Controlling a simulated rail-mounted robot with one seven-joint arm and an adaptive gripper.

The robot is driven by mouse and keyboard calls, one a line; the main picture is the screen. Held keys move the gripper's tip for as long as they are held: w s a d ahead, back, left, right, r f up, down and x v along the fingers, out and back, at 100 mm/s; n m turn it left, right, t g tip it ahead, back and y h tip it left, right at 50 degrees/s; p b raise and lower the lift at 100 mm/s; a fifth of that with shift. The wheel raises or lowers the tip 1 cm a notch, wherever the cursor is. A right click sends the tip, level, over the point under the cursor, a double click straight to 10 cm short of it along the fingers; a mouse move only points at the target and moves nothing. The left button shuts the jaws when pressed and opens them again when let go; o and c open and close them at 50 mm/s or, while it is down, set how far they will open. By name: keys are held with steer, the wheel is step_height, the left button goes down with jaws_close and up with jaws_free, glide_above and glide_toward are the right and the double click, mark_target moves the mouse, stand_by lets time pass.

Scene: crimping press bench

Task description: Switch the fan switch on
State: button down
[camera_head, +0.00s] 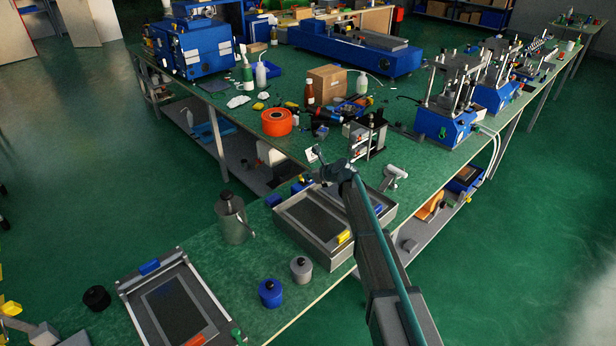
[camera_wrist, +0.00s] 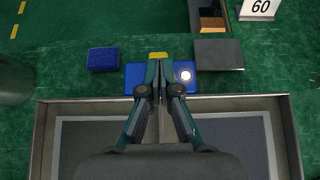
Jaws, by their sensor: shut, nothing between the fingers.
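I cannot identify a labelled fan switch in either view. In the wrist view, a blue block (camera_wrist: 205,86) with a bright white round spot lies right at my gripper (camera_wrist: 160,68), partly hidden behind the fingers. A small yellow piece (camera_wrist: 158,55) shows just beyond the fingertips. My gripper is shut and empty, with its fingers together over the far edge of a grey tray. I cannot tell whether the fingertips touch the block. In the head view my gripper (camera_head: 322,172) is above the far side of the grey framed tray (camera_head: 300,246), and my arm hides part of it.
A smaller blue box (camera_wrist: 103,59) and a dark grey box (camera_wrist: 219,54) flank the block. A grey canister (camera_head: 232,222), an orange spool (camera_head: 277,122) and a cardboard box (camera_head: 327,84) stand on the benches.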

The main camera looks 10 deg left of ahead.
steer(key=shift+r, duration=0.1)
steer(key=shift+r+p, duration=0.7)
steer(key=shift+r, duration=0.05)
step_height(320, 180, up, 9)
steer(key=s+d+p, duration=0.2)
steer(key=p, duration=0.4)
steer(key=shift+d+r, duration=0.2)
steer(key=shift+d, duration=0.15)
